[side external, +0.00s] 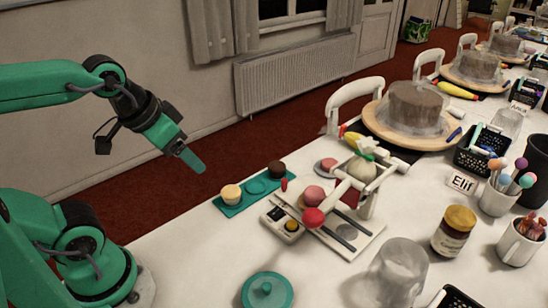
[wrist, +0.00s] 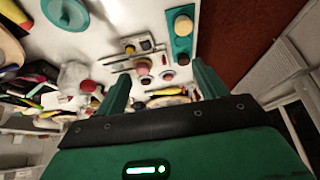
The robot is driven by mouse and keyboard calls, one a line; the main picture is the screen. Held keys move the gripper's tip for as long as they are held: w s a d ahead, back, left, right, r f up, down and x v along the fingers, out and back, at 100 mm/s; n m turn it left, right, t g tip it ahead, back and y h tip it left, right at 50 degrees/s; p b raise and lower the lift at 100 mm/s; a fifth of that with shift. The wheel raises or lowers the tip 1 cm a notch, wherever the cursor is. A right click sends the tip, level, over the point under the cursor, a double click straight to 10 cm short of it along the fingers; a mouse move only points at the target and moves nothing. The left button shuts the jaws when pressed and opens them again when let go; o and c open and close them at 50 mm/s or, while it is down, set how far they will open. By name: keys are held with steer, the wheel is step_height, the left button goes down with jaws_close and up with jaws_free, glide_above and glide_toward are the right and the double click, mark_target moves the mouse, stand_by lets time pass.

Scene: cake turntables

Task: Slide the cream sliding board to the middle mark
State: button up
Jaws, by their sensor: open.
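A pale, cream-white slide assembly (side external: 352,246) lies on the white table in the side external view. It has dark slots, an upright frame (side external: 378,182) and a red knob (side external: 313,218) at its near end. I cannot clearly separate the sliding board from its base, and no middle mark is readable. My gripper (side external: 190,158) is above and left of the assembly, well apart from it and touching nothing. In the wrist view my gripper (wrist: 161,78) shows two green fingers spread apart with nothing held; the assembly is small and partly hidden beyond them.
A teal tray (side external: 232,210) with a yellow-topped and a brown-topped piece lies left of the assembly. A teal lid (side external: 267,292) and a clear glass (side external: 402,268) stand in front. A jar (side external: 454,232) is to the right. The table's left front is clear.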

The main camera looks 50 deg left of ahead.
steer(key=shift+w+r, duration=0.1)
steer(key=shift+w, duration=0.05)
steer(key=c, duration=0.7)
steer(key=w+f+m+g, duration=0.2)
steer(key=w+f+m, duration=0.1)
steer(key=w+m, duration=0.3)
steer(key=w+d+f+m+g, duration=0.1)
steer(key=w+f+m, duration=0.3)
steer(key=w, duration=0.7)
steer(key=w+f+m+g, duration=0.2)
steer(key=w+f+m, duration=0.1)
steer(key=w+m, duration=0.5)
steer(key=shift+w+d+f+g, duration=0.15)
steer(key=shift+w+f+g, duration=0.15)
steer(key=shift+w+f, duration=0.15)
steer(key=shift+f, duration=0.15)
